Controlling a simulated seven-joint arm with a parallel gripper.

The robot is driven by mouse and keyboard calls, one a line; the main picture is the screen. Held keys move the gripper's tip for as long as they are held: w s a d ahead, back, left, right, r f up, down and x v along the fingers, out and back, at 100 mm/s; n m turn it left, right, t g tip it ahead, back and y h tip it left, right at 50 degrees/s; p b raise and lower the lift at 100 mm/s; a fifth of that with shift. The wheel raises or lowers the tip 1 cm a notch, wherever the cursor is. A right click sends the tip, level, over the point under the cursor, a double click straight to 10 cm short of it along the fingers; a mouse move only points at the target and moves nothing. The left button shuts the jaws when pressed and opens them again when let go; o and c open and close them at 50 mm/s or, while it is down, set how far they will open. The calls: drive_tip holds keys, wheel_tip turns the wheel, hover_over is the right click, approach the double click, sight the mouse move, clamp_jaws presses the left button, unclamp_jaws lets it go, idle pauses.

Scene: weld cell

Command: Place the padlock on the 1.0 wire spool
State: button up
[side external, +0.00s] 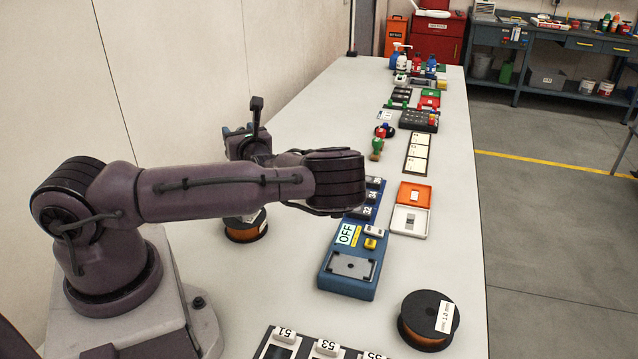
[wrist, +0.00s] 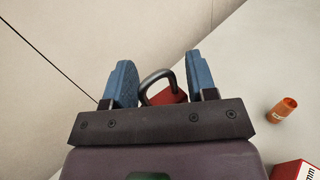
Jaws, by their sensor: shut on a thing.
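My gripper (wrist: 159,62) shows in the wrist view with blue fingers on both sides of a padlock (wrist: 170,97). The padlock has a red body and a dark curved shackle. My gripper is shut on it; the black bracket hides part of the body. In the side view I cannot make out the padlock. The 1.0 wire spool (side external: 427,321) lies flat at the table's front right, with black flanges, copper-coloured wire and a white label that seems to read 1.0 mm. Nothing is on top of it.
Another wire spool (side external: 245,231) stands below my arm, partly hidden. A blue lockout panel (side external: 347,287) lies left of the 1.0 spool, and a numbered board (side external: 300,343) at the front. The wrist view shows an orange cylinder (wrist: 282,109) and a red box (wrist: 295,171).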

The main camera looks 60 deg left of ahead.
drive_tip(key=shift+w+d+r, duration=0.1)
drive_tip(key=shift+w+d, duration=0.2)
drive_tip(key=shift+d, duration=0.05)
drive_tip(key=w+d+f+m+t+h, duration=0.1)
drive_tip(key=w+d+m+t, duration=0.15)
drive_tip(key=d, duration=0.65)
drive_tip(key=w+d+f+m+t+h, duration=0.15)
drive_tip(key=d+t, duration=0.25)
drive_tip(key=d, duration=0.4)
drive_tip(key=w+d+f+m+t+h, duration=0.1)
drive_tip(key=w+d+m+t, duration=0.25)
drive_tip(key=d, duration=0.55)
drive_tip(key=s+d+r+m+t+h, duration=0.2)
drive_tip(key=d+r+m+t+h, duration=0.3)
drive_tip(key=d, duration=0.5)
drive_tip(key=s+d+r+m+t+h, duration=0.25)
drive_tip(key=d+h, duration=0.35)
drive_tip(key=d, duration=0.4)
hover_over(435, 308)
drive_tip(key=shift+m+t, duration=0.25)
drive_tip(key=shift+m, duration=0.15)
wheel_tip(435, 308, down, 9)
drive_tip(key=shift+f, duration=1.65)
drive_tip(key=shift+f, duration=0.1)
